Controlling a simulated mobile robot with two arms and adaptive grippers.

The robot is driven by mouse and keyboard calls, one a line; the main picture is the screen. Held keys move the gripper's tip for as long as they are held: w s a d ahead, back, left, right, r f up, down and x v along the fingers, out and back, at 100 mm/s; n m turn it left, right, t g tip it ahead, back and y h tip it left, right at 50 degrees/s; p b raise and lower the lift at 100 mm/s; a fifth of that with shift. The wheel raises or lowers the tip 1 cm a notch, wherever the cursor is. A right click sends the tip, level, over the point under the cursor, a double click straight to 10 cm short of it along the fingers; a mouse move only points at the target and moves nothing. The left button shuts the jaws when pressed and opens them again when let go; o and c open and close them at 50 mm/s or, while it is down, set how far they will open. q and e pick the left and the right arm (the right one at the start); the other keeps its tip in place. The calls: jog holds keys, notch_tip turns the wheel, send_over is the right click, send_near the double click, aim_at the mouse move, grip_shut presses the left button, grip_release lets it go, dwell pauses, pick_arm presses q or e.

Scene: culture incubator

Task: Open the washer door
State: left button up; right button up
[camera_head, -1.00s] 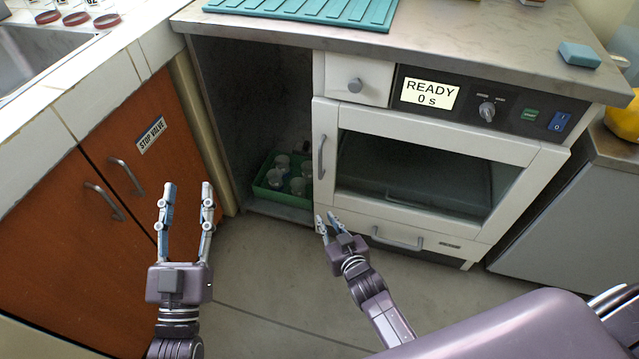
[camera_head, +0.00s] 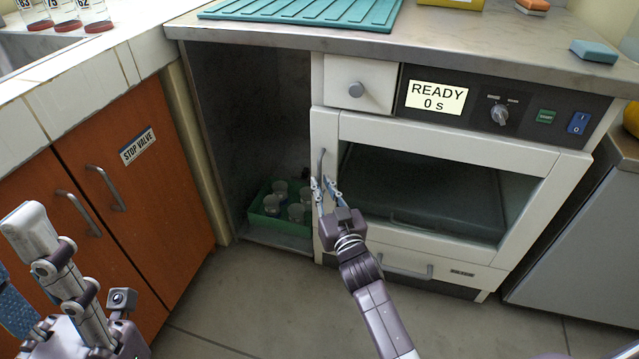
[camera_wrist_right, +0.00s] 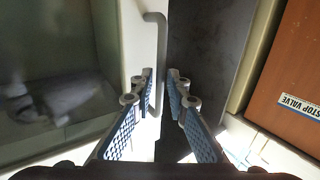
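The washer door (camera_head: 440,139) is a white frame around a dark window, and it looks shut in the head view. Its grey vertical handle (camera_head: 322,168) is on the door's left side. It also shows in the right wrist view (camera_wrist_right: 161,45). My right gripper (camera_head: 324,186) is at the handle's lower part. In the wrist view its fingers (camera_wrist_right: 160,78) are apart, with the handle between them; contact is not clear. My left gripper (camera_head: 14,255) is at the lower left of the head view, partly cut off, with its fingers apart and nothing seen between them.
Left of the washer is an open bay with a green crate (camera_head: 262,222) of several beakers. The orange cabinet (camera_head: 140,200) with two handles stands further left. A drawer (camera_head: 440,272) is below the door. The floor in front is clear.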

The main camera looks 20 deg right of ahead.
jog(key=shift+w+b, duration=0.3)
jog(key=shift+w, duration=1)
jog(key=shift+c, duration=0.6)
grip_shut()
jog(key=shift+s+a, duration=0.1)
